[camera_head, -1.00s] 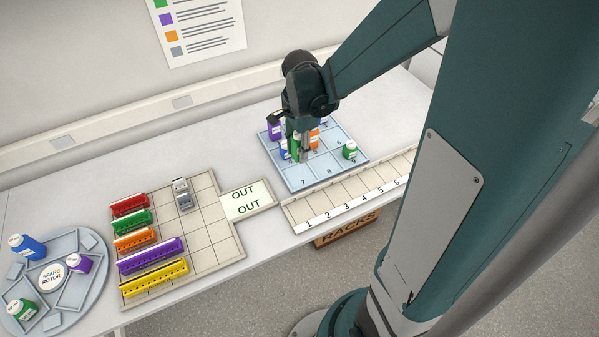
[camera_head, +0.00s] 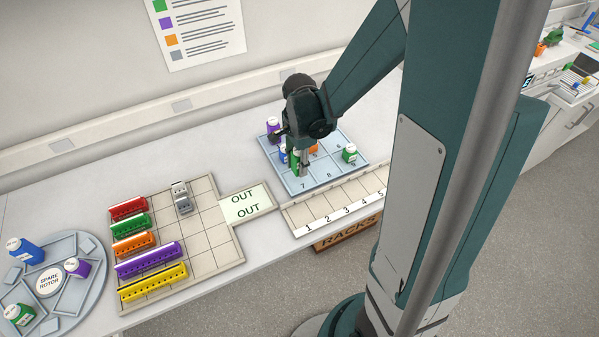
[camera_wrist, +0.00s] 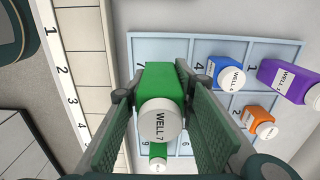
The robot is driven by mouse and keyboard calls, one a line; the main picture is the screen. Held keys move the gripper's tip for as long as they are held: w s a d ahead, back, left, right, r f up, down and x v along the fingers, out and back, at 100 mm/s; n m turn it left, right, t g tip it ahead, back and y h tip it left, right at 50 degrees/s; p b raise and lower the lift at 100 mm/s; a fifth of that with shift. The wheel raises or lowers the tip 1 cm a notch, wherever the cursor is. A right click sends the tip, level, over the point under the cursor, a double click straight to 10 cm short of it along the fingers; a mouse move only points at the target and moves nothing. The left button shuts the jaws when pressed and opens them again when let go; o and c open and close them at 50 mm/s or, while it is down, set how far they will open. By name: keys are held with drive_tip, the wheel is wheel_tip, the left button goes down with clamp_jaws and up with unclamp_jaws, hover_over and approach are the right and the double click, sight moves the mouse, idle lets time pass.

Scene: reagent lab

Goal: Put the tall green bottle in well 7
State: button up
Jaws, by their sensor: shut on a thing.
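The tall green bottle (camera_wrist: 166,88), with a white cap marked WELL 7, is between the fingers of my gripper (camera_wrist: 165,125), which is shut on it. In the head view my gripper (camera_head: 300,168) is low over the near-left part of the pale blue tray (camera_head: 325,178), just behind the printed 7.
Blue (camera_wrist: 228,74), purple (camera_wrist: 284,80) and orange (camera_wrist: 257,120) bottles stand close by in the tray. A smaller green bottle (camera_head: 349,153) stands at the right. A numbered rack strip (camera_head: 335,208) lies along the near side. Coloured racks (camera_head: 150,255) lie left.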

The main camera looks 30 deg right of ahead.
sight(295, 154)
drive_tip(key=shift+f, duration=2.05)
drive_tip(key=shift+f+b, duration=0.2)
drive_tip(key=shift+b, duration=0.2)
drive_tip(key=o, duration=0.9)
drive_tip(key=shift+r+p, duration=0.25)
drive_tip(key=shift+p, duration=0.05)
drive_tip(key=shift+r+p, duration=0.4)
drive_tip(key=shift+r, duration=5.55)
